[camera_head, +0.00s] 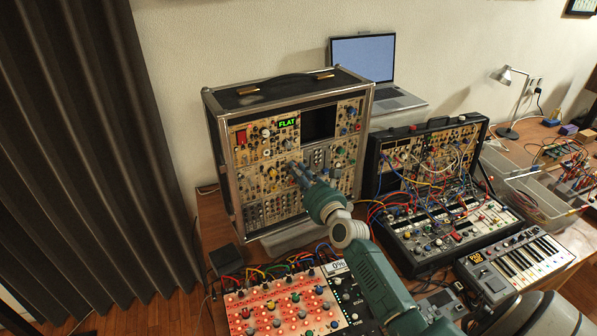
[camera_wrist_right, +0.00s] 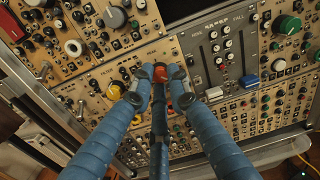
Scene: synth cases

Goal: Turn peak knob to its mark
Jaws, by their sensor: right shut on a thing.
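My right gripper (camera_head: 297,170) is at the front panel of the tall synth case (camera_head: 226,170), near the middle of its modules. In the right wrist view my blue fingers (camera_wrist_right: 160,84) are shut around a small orange-red knob (camera_wrist_right: 160,73) on the beige panel beside the FILTER lettering. A green display (camera_head: 287,122) on the case reads FLAT. My left gripper is out of view.
A black patch case (camera_head: 440,215) with many cables stands to the right. A red-lit panel (camera_head: 285,305) lies in front, and a small keyboard (camera_head: 520,260) is at the front right. In the wrist view a slider module (camera_wrist_right: 222,60) sits right of my fingers.

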